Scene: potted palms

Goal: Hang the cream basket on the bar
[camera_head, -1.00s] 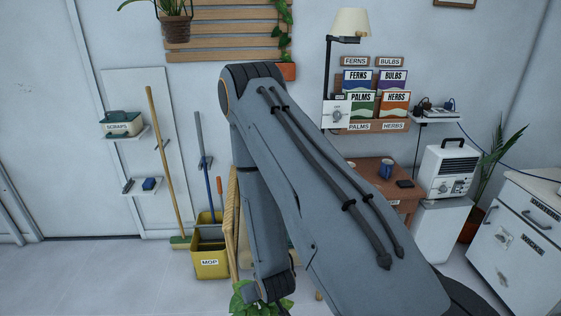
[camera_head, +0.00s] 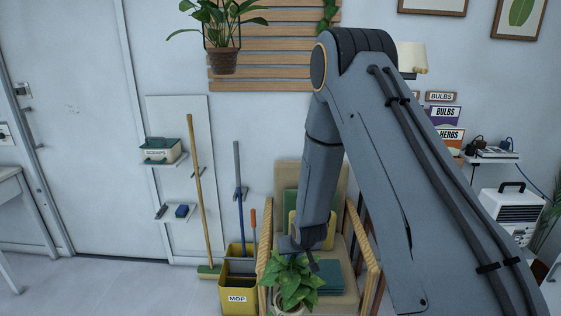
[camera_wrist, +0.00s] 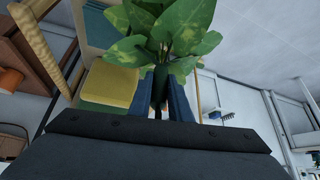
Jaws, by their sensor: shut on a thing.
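A leafy green plant (camera_head: 293,280) grows in a cream basket (camera_head: 288,309) at the bottom edge of the head view, where the basket is partly cut off. My gripper (camera_wrist: 163,88) is shut on a dark upright part of the basket's hanger, just under the leaves (camera_wrist: 165,35). The basket itself is hidden in the wrist view. In the head view the gripper is at the top of the plant, partly covered by leaves. A brown basket with a plant (camera_head: 224,61) hangs at the upper left. I cannot pick out the bar.
A wooden armchair (camera_head: 368,262) with cushions stands behind the plant. A yellow mop bucket (camera_head: 237,301) and a broom (camera_head: 195,180) stand to its left. Wooden wall slats (camera_head: 270,72) are above. The floor at the left (camera_head: 120,285) is clear.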

